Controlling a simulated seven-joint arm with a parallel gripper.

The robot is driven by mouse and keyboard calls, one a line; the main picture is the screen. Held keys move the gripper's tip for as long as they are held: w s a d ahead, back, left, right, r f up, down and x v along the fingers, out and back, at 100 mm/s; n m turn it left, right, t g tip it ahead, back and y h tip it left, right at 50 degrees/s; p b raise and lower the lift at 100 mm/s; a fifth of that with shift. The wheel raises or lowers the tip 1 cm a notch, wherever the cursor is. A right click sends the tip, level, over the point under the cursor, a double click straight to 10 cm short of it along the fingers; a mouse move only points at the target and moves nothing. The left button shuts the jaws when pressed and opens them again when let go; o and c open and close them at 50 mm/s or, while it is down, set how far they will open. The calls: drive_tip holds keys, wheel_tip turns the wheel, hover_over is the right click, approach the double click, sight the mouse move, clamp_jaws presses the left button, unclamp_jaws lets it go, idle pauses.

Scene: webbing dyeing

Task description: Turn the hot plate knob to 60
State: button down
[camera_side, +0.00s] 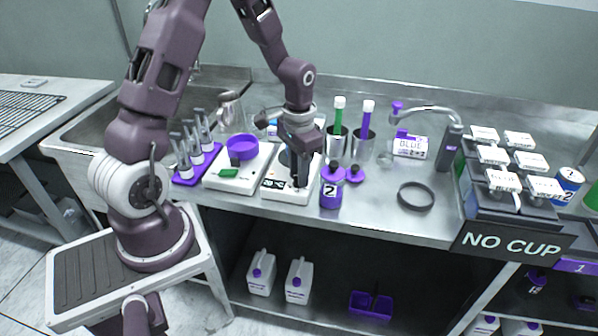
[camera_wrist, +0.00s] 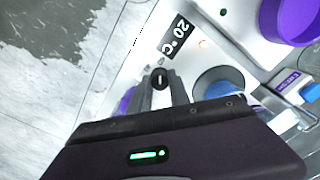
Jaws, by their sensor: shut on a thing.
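The hot plate (camera_side: 272,193) is a white unit on the steel bench, left of the purple bottle marked 2. In the wrist view its white housing (camera_wrist: 190,58) carries a black display (camera_wrist: 176,38) that reads 20 °C. The black knob (camera_wrist: 160,78) shows between my fingertips, with a white mark on its face. My gripper (camera_side: 299,183) points down at the front of the hot plate; in the wrist view my gripper (camera_wrist: 160,88) is shut on the knob. The knob is hidden by my fingers in the side view.
A second white unit (camera_side: 222,180) with a purple dish (camera_side: 242,147) stands close on the left. The purple bottle (camera_side: 331,190) stands close on the right. Metal cups with green and purple tubes stand behind it. A dark ring (camera_side: 415,196) lies farther right on clear bench.

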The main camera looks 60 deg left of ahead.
drive_tip(key=shift+m, duration=0.3)
idle(0.4)
drive_tip(key=c, duration=1.2)
unclamp_jaws()
drive_tip(key=shift+r, duration=0.1)
wheel_tip(320, 180, up, 7)
drive_tip(key=shift+f, duration=0.1)
